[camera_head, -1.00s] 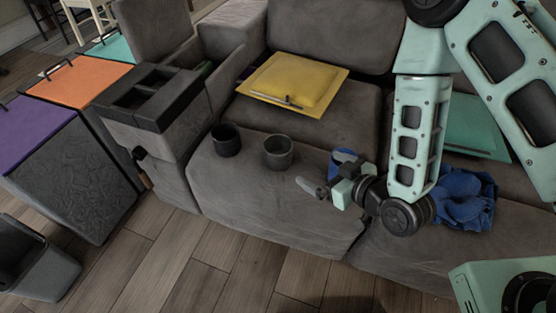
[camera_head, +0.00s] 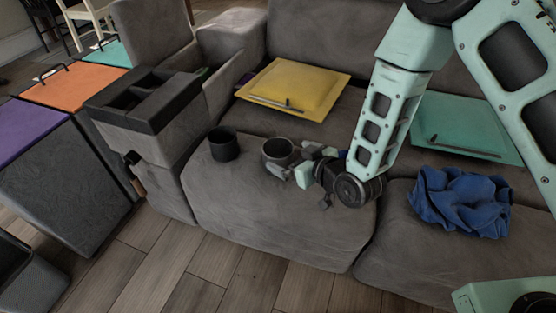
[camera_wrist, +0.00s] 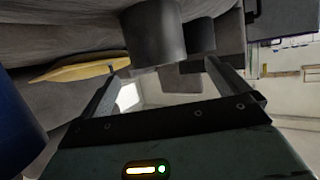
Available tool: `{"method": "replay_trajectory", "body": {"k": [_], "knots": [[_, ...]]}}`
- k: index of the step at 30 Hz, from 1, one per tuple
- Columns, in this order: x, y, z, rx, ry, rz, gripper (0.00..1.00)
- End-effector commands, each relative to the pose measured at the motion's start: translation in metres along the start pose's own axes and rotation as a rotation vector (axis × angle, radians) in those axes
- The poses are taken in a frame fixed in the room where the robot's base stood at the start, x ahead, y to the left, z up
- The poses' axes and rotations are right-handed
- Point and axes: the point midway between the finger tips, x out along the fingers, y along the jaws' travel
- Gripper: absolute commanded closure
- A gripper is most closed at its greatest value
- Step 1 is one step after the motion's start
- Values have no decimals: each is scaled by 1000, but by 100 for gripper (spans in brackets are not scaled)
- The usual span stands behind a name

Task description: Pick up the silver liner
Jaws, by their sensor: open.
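Two cup-shaped vessels stand upright on the sofa seat. The lighter grey, metallic-looking one (camera_head: 279,151) best fits the silver liner; the other (camera_head: 223,144) is darker. My gripper (camera_head: 290,167) is open and empty at the right front of the grey vessel, and its jaws hide part of that vessel's lower side. In the wrist view the near vessel (camera_wrist: 152,38) hangs at the top, just beyond and between the open fingers (camera_wrist: 160,82). I cannot tell whether a finger touches it. The darker vessel (camera_wrist: 201,36) shows behind it.
A yellow square panel (camera_head: 295,88) lies behind the vessels. A teal panel (camera_head: 465,128) and a crumpled blue cloth (camera_head: 462,200) lie to the right. A blue object (camera_wrist: 15,125) is at the wrist view's left. A black-topped grey box (camera_head: 150,100) borders the seat's left.

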Motion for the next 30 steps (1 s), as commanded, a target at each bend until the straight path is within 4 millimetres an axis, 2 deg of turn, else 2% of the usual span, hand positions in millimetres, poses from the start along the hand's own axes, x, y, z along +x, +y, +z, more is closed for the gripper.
{"method": "replay_trajectory", "body": {"k": [9, 18, 19, 24, 30], "knots": [[43, 3, 3, -1, 2, 0, 0], [49, 3, 2, 0, 0, 0, 0], [49, 3, 2, 0, 0, 0, 3], [49, 3, 2, 0, 1, 0, 49], [49, 3, 2, 0, 2, 0, 49]]}}
